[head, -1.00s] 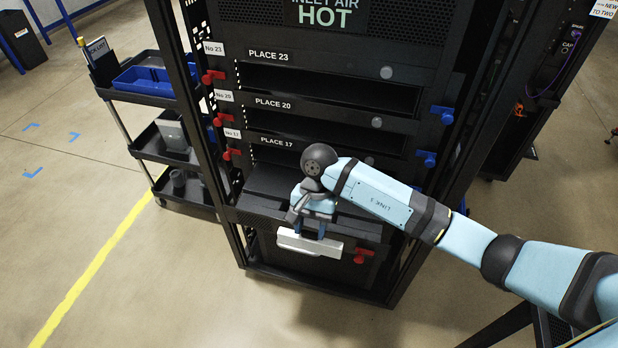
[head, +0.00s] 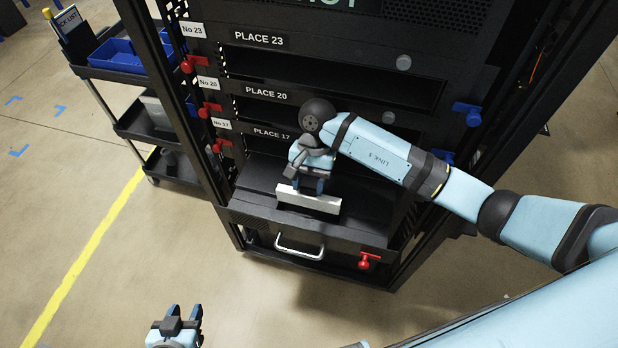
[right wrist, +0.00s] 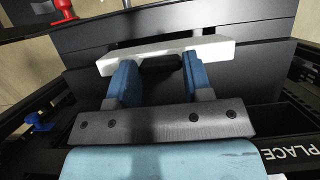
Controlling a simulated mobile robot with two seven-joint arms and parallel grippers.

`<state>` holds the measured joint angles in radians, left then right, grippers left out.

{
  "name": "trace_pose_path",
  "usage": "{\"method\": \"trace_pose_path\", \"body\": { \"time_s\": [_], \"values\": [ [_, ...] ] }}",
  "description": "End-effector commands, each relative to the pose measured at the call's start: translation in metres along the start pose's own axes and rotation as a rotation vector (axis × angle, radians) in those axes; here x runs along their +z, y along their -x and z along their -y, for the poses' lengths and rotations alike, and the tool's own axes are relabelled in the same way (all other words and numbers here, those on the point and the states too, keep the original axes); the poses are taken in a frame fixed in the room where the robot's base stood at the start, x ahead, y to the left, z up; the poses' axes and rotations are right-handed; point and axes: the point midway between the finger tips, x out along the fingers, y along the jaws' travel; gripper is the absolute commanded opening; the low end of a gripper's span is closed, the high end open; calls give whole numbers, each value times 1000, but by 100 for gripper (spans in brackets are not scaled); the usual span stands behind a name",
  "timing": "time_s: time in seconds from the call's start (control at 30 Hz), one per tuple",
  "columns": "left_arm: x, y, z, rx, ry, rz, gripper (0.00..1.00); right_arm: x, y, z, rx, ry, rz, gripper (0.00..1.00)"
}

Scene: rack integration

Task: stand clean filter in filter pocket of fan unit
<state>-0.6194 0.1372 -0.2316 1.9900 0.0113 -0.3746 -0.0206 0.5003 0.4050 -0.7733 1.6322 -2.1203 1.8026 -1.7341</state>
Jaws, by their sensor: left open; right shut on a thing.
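The clean filter, seen as a white bar (head: 308,201), is held by my right gripper (head: 307,187) over the front part of the black fan unit (head: 260,222) low in the rack. In the right wrist view the white filter (right wrist: 165,53) crosses in front of the two blue fingers, with a dark grip between them. I cannot tell whether the filter touches the unit. The filter pocket is not clearly visible. My left gripper (head: 180,322) is open and empty at the bottom edge of the head view, over the floor.
A cart (head: 118,90) stands left of the rack.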

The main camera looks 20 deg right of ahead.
Motion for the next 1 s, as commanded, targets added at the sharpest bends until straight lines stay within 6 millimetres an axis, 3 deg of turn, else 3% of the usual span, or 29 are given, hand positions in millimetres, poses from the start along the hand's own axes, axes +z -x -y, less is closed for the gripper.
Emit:
{"method": "trace_pose_path", "body": {
  "time_s": [0.37,0.8,1.0],
  "values": [
    [2,-3,1,0,-1,-3,43,-4,-10,0,-1,-1,1,20],
    [12,-12,-1,5,-1,-8,43,-20,-48,0,-1,-1,2,20],
    [30,-24,-1,5,-2,-7,43,-29,-68,0,0,0,-2,20]
  ]
}}
